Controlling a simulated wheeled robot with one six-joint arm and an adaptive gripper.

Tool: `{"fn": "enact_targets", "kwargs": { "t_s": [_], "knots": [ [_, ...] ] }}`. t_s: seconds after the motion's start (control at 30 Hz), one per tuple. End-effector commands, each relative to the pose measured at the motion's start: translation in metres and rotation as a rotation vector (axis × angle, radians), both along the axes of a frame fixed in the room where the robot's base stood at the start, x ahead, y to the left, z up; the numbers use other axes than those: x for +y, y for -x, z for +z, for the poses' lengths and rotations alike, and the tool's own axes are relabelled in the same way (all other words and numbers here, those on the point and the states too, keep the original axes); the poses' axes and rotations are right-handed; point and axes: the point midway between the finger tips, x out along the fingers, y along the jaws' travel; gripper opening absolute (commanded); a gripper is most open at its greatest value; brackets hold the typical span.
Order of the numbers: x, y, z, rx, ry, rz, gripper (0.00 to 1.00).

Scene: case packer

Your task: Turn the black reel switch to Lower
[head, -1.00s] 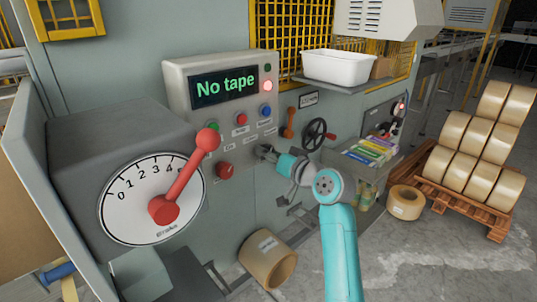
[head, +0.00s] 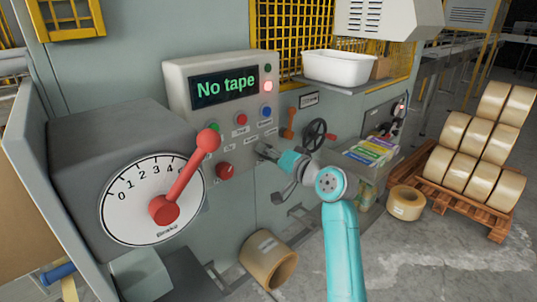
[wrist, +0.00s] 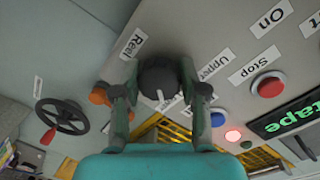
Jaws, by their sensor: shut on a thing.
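The black reel switch (wrist: 158,76) is a round knob on the grey control panel, in the middle of the wrist view. A white mark shows on its edge nearest my wrist. The "Reel" label (wrist: 132,44) and the "Upper" label (wrist: 214,65) are beside it; another label is mostly hidden behind a finger. My gripper (wrist: 159,80) is shut on the switch, one finger on each side. In the head view my gripper (head: 262,153) is at the lower right corner of the control panel (head: 176,78) and hides the switch.
A "No tape" display (head: 225,86), buttons and a red knob (head: 225,171) are left of my gripper. An orange lever (head: 290,122) and a black handwheel (head: 314,134) are close on its right. A big red lever (head: 185,178) stands out from a dial farther left.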

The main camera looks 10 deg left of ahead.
Motion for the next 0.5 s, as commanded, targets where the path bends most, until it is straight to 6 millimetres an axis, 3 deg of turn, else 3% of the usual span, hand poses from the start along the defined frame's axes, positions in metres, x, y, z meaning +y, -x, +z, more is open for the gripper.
{"fn": "enact_targets", "kwargs": {
  "t_s": [0.13,0.17,0.27,0.5],
  "knots": [
    [-0.0006,-0.0003,-0.0005,0.001,0.000,-0.001,0.08],
    [-0.0006,-0.0003,-0.0005,0.001,0.000,-0.001,0.45],
    [-0.0004,-0.0003,-0.0006,0.001,0.000,-0.001,0.68],
    [-0.0002,-0.0001,-0.0004,0.000,0.000,0.000,0.68]
  ]
}}
